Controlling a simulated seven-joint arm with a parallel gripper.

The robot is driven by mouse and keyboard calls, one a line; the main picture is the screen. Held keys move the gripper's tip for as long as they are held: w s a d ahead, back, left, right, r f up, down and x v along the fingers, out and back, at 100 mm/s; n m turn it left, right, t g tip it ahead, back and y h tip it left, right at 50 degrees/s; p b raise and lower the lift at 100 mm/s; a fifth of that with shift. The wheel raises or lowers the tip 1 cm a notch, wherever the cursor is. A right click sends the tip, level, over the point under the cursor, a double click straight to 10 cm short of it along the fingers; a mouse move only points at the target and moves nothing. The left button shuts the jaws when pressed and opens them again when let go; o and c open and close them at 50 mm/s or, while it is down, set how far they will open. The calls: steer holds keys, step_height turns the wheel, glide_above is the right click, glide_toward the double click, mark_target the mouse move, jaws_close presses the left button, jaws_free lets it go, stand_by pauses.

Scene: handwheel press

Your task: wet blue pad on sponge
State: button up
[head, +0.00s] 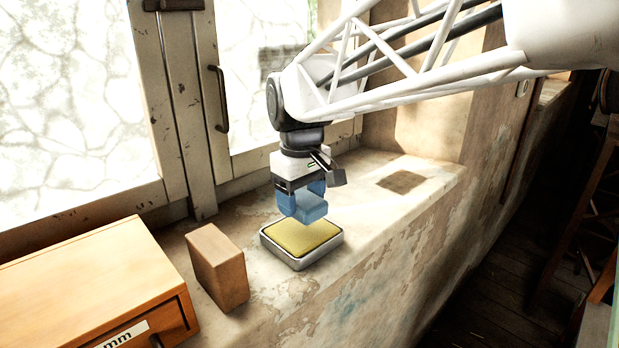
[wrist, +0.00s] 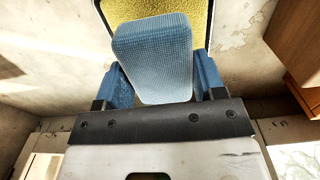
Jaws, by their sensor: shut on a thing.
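The blue pad (wrist: 153,55) is a block with a fine-textured face, held between the blue fingers of my gripper (wrist: 158,82). In the head view, my gripper (head: 301,196) points down, with the blue pad (head: 311,207) at its tips. The yellow sponge (head: 301,235) lies in a shallow metal tray on the sill. The pad is above the back part of the sponge; I cannot tell for sure whether a gap remains. The sponge (wrist: 228,18) also shows behind the pad in the wrist view, which hides much of it.
A brown block (head: 218,268) stands left of the metal tray (head: 299,265). A wooden drawer box (head: 95,275) is at the lower left. The window frame (head: 200,130) is behind, and the sill (head: 400,190) drops off at its front edge.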

mark_target(302, 196)
steer(key=shift+f, duration=1.4)
steer(key=shift+f, duration=0.7)
stand_by(1.8)
steer(key=shift+r, duration=0.1)
steer(key=shift+r, duration=3.55)
